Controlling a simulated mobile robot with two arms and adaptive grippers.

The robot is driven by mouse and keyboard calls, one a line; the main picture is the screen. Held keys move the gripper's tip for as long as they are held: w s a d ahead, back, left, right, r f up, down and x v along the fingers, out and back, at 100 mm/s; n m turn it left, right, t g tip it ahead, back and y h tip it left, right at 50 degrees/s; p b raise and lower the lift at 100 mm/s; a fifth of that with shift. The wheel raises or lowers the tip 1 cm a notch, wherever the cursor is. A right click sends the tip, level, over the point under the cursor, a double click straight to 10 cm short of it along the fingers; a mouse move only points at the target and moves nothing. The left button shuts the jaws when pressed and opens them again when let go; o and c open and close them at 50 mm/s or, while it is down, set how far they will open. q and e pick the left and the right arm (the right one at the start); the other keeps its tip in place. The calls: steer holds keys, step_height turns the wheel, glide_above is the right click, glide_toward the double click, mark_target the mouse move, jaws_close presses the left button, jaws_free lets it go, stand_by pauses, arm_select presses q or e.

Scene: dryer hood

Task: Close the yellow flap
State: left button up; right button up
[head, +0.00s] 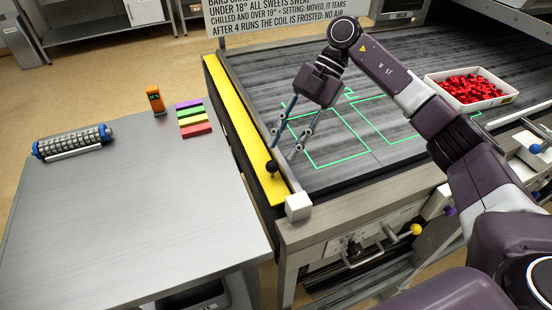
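The yellow flap (236,112) is a long narrow panel along the left edge of the dryer's dark bed. It shows its yellow face upward; its exact tilt is hard to tell. A black ball knob (272,167) sits near its front end. My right gripper (283,149) reaches over the bed from the right and points down toward the flap's inner edge, just above and behind the knob. Its two fingers are apart with nothing between them. I cannot tell whether a fingertip touches the flap's edge. My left gripper is out of view.
A white tray of red sweets (470,88) stands on the bed at right. A white block (298,206) is at the bed's front left corner. The steel table (130,215) at left holds a roller (72,142), an orange device (155,98) and coloured bars (193,118).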

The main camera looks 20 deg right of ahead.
steer(key=v, duration=0.5)
steer(key=shift+d+r, duration=0.2)
steer(key=shift+r, duration=0.05)
